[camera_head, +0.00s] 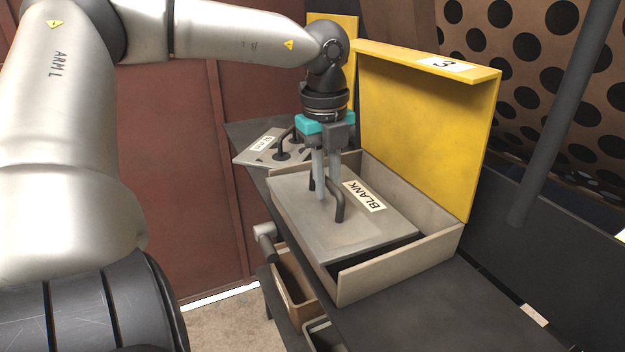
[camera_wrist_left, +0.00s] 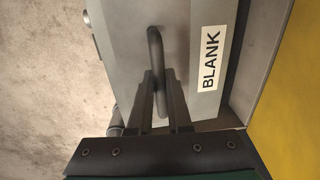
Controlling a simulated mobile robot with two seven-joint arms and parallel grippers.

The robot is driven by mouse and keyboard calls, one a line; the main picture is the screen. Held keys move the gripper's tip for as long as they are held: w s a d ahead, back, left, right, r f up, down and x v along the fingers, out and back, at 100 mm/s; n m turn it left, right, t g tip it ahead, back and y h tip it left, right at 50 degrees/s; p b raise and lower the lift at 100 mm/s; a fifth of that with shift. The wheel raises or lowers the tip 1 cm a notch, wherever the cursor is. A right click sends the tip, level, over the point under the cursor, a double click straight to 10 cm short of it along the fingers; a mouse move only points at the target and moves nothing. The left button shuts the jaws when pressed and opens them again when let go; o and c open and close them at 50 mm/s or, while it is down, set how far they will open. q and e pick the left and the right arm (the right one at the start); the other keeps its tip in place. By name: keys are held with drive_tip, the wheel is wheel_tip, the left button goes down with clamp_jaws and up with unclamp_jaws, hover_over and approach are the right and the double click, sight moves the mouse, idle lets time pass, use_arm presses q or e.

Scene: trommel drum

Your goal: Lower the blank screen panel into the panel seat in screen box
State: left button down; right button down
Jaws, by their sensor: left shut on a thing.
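The blank screen panel (camera_head: 325,232) is a flat grey plate with a dark bar handle and a white label reading BLANK. My left gripper (camera_head: 327,190) is shut on its handle from above. The panel lies over the open screen box (camera_head: 400,265), a beige tray with a raised yellow lid marked 3. A dark gap shows between the panel and the box's near and right walls. I cannot tell whether the panel touches the box. The panel seat is hidden beneath it. In the left wrist view the fingers (camera_wrist_left: 160,100) straddle the handle on the panel (camera_wrist_left: 185,50). My right gripper is not in view.
Another grey panel (camera_head: 268,150) with a label and dark handle lies behind the box at left. A perforated drum (camera_head: 545,60) and a dark post (camera_head: 570,110) are at right.

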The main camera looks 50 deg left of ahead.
sight(345, 190)
use_arm(q)
drive_tip(key=w, duration=0.1)
drive_tip(key=w+d, duration=0.1)
drive_tip(key=w, duration=0.1)
drive_tip(key=f+b, duration=0.2)
drive_tip(key=shift+w+f+b, duration=0.25)
drive_tip(key=shift+f+b, duration=0.05)
drive_tip(key=shift+f, duration=0.05)
drive_tip(key=shift+f+b, duration=1.1)
drive_tip(key=shift+b, duration=0.05)
drive_tip(key=shift+f, duration=0.15)
drive_tip(key=c, duration=0.9)
unclamp_jaws()
drive_tip(key=shift+s, duration=0.1)
drive_tip(key=shift+o, duration=0.7)
wheel_tip(345, 190, up, 15)
drive_tip(key=shift+s, duration=0.4)
